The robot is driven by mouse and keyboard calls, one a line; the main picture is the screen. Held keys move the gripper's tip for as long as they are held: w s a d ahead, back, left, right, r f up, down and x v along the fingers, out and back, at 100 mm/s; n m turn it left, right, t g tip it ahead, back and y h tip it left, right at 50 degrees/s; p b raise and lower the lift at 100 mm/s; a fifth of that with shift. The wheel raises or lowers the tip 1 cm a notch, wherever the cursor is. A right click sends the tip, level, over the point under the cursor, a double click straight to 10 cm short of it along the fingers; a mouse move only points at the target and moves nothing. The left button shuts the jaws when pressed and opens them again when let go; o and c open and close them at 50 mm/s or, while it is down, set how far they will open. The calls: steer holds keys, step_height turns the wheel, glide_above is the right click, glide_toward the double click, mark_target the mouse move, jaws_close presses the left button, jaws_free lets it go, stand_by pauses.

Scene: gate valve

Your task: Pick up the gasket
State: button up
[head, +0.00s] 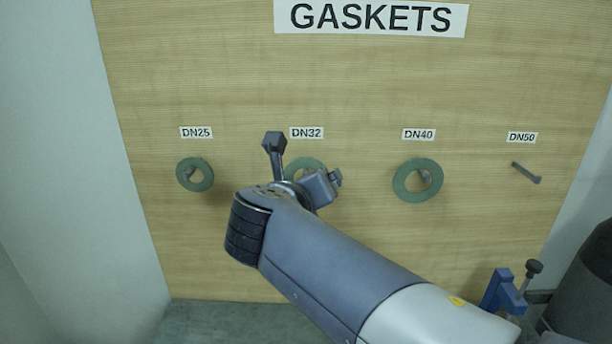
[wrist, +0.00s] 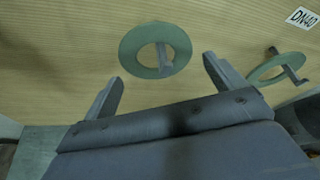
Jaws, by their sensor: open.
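Green ring gaskets hang on pegs on an upright wooden board: one under DN25 (head: 208,175), a partly hidden one under DN32 (head: 306,163) and a larger one under DN40 (head: 400,182). The DN50 peg (head: 526,172) is bare. My gripper (head: 304,160) is open and empty in front of the DN32 gasket, which its wrist and one finger partly cover. In the wrist view my gripper (wrist: 163,68) has its fingers spread below and to either side of a gasket (wrist: 130,50), apparently the DN32 one. A peg pokes through its hole. No contact is visible.
A GASKETS sign (head: 370,18) tops the board (head: 240,90). The DN40 gasket also shows at the right of the wrist view (wrist: 266,66). A pale wall (head: 50,150) stands left. A blue fixture (head: 497,290) and a dark round body (head: 590,270) are at lower right.

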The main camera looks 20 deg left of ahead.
steer(key=shift+x, duration=1.05)
steer(key=c, duration=1.1)
